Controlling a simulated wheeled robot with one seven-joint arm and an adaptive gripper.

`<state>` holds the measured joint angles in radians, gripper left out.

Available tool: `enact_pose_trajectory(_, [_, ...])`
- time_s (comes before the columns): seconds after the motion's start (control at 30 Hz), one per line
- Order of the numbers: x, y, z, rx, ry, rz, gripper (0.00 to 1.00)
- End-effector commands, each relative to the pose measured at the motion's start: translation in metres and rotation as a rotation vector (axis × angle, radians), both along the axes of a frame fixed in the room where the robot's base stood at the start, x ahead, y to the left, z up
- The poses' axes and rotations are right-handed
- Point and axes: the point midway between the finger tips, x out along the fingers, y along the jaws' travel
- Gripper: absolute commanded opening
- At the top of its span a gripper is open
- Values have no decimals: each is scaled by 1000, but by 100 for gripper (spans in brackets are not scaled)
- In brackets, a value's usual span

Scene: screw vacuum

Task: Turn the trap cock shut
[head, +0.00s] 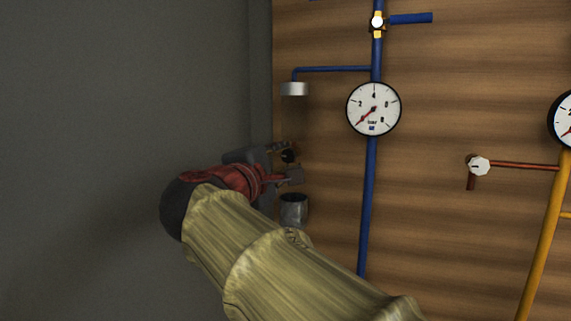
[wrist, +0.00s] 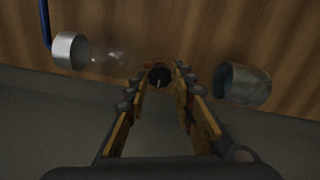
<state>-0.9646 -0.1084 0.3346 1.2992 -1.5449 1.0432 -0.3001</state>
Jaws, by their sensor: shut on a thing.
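The trap cock appears to be the small black knob (wrist: 158,77) between my fingertips in the wrist view. In the head view the dark knob (head: 288,156) shows small, beside the wooden wall. My gripper (head: 284,164) reaches it from the left, one finger above and one below. In the wrist view my gripper (wrist: 159,73) is shut on the knob, at the far end of its two long fingers. The knob's handle direction cannot be made out. The trap's metal cap (head: 294,89) hangs from a blue pipe above; faint clear glass (wrist: 108,57) extends from it towards the knob.
A grey metal cup (head: 294,209) is just below my gripper, on the right in the wrist view (wrist: 243,84). A round gauge (head: 373,109) and blue pipe (head: 369,200) are to the right. A white-knobbed valve (head: 479,165) is farther right. A grey wall (head: 120,90) fills the left.

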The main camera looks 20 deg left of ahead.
Motion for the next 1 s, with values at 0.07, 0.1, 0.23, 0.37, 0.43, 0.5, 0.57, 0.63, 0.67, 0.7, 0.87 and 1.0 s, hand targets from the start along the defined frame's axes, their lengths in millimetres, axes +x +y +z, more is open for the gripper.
enact_pose_trajectory(0.07, [0,0,-1,2,1,0,0])
enact_pose_trajectory(0.1, [0,0,-1,2,1,0,0])
enact_pose_trajectory(0.23, [0,0,-1,2,1,0,0])
enact_pose_trajectory(0.37, [0,0,-1,1,1,0,27])
enact_pose_trajectory(0.43, [0,0,-1,1,1,0,31])
enact_pose_trajectory(0.5, [0,0,-1,1,1,0,35])
enact_pose_trajectory(0.57, [0,0,-1,1,1,0,38])
enact_pose_trajectory(0.63, [0,0,-1,1,1,0,42])
enact_pose_trajectory(0.67, [0,0,-1,1,1,0,43])
enact_pose_trajectory(0.7, [0,0,0,1,1,0,43])
enact_pose_trajectory(0.87, [0,0,0,1,1,0,43])
enact_pose_trajectory(1.0, [-3,0,0,1,0,0,43])
